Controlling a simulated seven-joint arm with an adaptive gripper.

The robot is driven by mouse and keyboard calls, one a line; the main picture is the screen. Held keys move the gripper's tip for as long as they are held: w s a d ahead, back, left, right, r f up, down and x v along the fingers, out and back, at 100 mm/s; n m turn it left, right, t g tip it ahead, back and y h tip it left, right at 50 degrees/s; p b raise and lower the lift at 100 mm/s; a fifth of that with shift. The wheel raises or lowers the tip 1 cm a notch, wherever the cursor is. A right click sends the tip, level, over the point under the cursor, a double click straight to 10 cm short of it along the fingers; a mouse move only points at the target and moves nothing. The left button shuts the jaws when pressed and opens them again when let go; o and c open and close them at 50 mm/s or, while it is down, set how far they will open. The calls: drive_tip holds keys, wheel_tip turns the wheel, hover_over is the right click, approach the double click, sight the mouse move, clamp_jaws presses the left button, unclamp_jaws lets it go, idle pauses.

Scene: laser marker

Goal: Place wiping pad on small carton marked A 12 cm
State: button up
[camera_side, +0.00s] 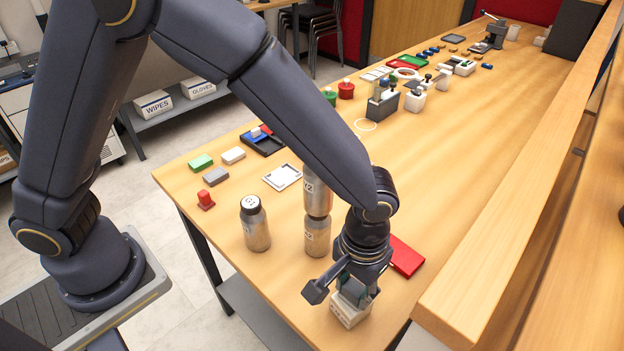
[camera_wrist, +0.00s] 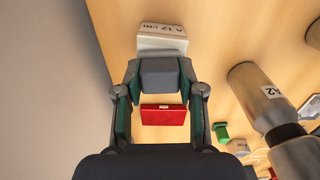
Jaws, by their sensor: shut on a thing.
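My gripper (camera_side: 354,290) is pointed down at the near end of the table and is shut on a grey wiping pad. In the wrist view, the pad (camera_wrist: 160,76) sits between the two fingertips of the gripper (camera_wrist: 161,85). The small white carton (camera_side: 349,314) stands directly below the gripper in the side view. In the wrist view, the carton (camera_wrist: 162,42), marked "A 12 cm", shows just past the pad, which partly hides it. I cannot tell whether the pad touches the carton's top.
A red flat object (camera_side: 405,257) lies beside the gripper. Green (camera_side: 201,161) and grey (camera_side: 216,176) blocks lie farther back. A raised wooden ledge (camera_side: 520,220) runs along the right.

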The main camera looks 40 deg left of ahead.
sight(355, 286)
drive_tip(key=o, duration=1.1)
drive_tip(key=shift+f, duration=0.1)
wheel_tip(355, 286, up, 12)
drive_tip(key=a+r+t+h, duration=0.1)
drive_tip(key=a+r, duration=0.3)
drive_tip(key=a, duration=0.3)
drive_tip(key=a+r+t, duration=0.1)
drive_tip(key=a+r, duration=0.3)
drive_tip(key=a, duration=0.2)
drive_tip(key=s+a+r+t, duration=0.1)
drive_tip(key=s+a, duration=0.3)
drive_tip(key=a, duration=0.3)
drive_tip(key=s+a+r+t+y, duration=0.1)
drive_tip(key=s+a, duration=0.3)
drive_tip(key=a, duration=0.4)
drive_tip(key=shift+s+t, duration=0.25)
drive_tip(key=shift+t, duration=0.55)
drive_tip(key=shift+r, duration=0.1)
